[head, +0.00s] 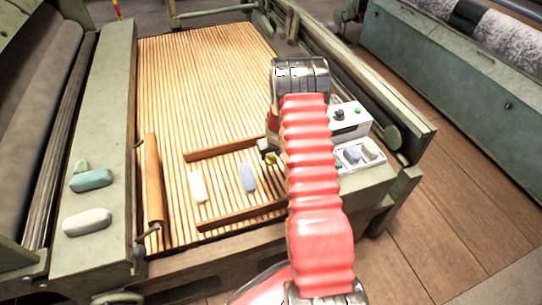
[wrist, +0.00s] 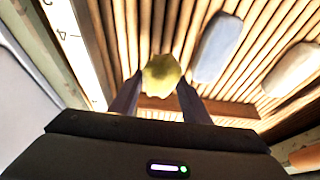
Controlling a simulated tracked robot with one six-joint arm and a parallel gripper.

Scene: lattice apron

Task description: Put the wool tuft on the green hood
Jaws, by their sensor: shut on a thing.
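My gripper (head: 268,151) is shut on a small yellow wool tuft (wrist: 161,74), which shows between the two fingertips in the wrist view. The tuft also shows in the head view (head: 271,159), partly hidden by my gripper, over the right side of the slatted apron. The green hood appears to be the long, flat green panel (head: 105,135) left of the apron, well to the left of my gripper.
A white roll (head: 197,187) and a blue-grey roll (head: 247,178) lie on the slats (head: 205,70) between two wooden bars (head: 235,148). At right are a control box (head: 350,119) and a tray (head: 345,167) of tufts.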

